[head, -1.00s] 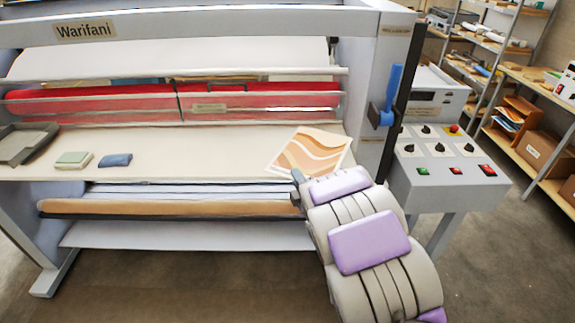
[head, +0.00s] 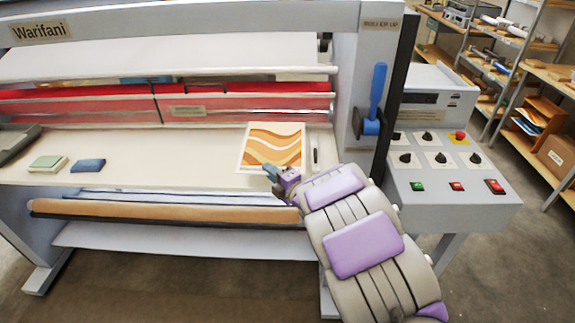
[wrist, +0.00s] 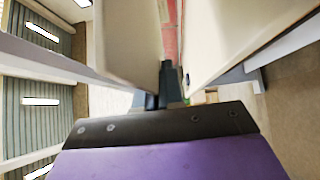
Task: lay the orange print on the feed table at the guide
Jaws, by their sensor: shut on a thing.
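The orange print (head: 272,146), a white-bordered sheet with orange and cream waves, is over the right part of the cream feed table (head: 200,160) in the head view. It looks nearly square to the table; I cannot tell whether it lies flat on it or is just above. My gripper (head: 279,176) is shut on the print's near edge, and the fingertips are small and partly hidden. In the wrist view my gripper (wrist: 168,88) shows closed fingers; the print is not clearly made out there. A pale strip with a dark mark (head: 315,156), possibly the guide, is just right of the print.
Red rollers (head: 230,96) lie behind the feed table. A green block (head: 48,163) and a blue block (head: 88,165) are on its left part. A blue lever (head: 376,95) and a control panel (head: 432,160) stand to the right. The table's middle is clear.

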